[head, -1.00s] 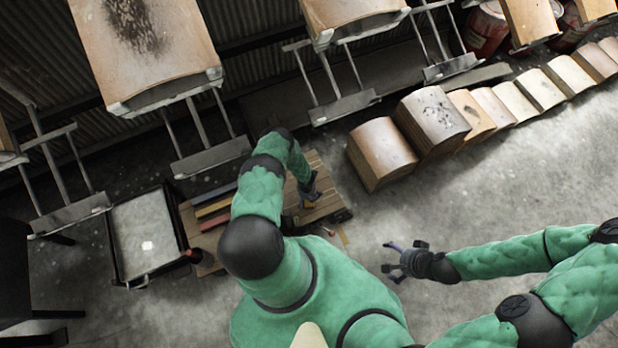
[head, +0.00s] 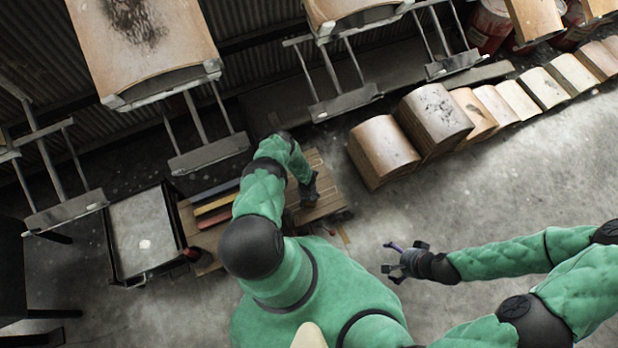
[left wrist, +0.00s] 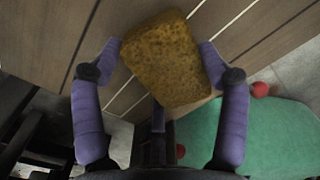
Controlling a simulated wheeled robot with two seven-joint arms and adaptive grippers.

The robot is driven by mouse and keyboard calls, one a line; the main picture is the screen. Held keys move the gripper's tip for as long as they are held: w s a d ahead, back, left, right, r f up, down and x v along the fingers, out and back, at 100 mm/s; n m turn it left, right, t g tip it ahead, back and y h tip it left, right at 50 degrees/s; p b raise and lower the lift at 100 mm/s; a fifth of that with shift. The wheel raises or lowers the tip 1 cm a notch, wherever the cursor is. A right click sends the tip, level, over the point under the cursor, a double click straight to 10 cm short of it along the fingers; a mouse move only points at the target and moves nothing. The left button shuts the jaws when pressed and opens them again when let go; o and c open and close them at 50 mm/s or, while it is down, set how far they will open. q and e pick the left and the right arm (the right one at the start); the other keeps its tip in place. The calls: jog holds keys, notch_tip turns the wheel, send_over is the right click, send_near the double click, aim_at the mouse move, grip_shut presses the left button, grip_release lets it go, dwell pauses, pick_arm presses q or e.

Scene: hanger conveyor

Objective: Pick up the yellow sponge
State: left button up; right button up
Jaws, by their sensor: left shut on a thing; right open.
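The yellow sponge (left wrist: 165,58) is a rough, brownish-yellow block in the left wrist view. It sits between the two purple fingers of my left gripper (left wrist: 167,65), which is shut on it. Wooden boards show behind the sponge; I cannot tell whether it touches them. In the head view my left gripper (head: 308,196) is over the right part of the wooden table (head: 325,180), and the sponge is too small and covered to make out there. My right gripper (head: 395,262) is open and empty over bare floor, right of the table.
Coloured strips (head: 213,203) lie on the table's left part. A grey tray cart (head: 143,235) stands left of it. Stacks of curved tiles (head: 385,152) stand right, and hanging carriers (head: 208,155) line the back. Small red balls (left wrist: 260,89) show in the left wrist view.

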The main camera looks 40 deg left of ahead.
pick_arm(q)
notch_tip(320, 180, up, 9)
jog(key=p, duration=0.6)
jog(key=shift+f, duration=0.15)
jog(key=shift+r, duration=0.65)
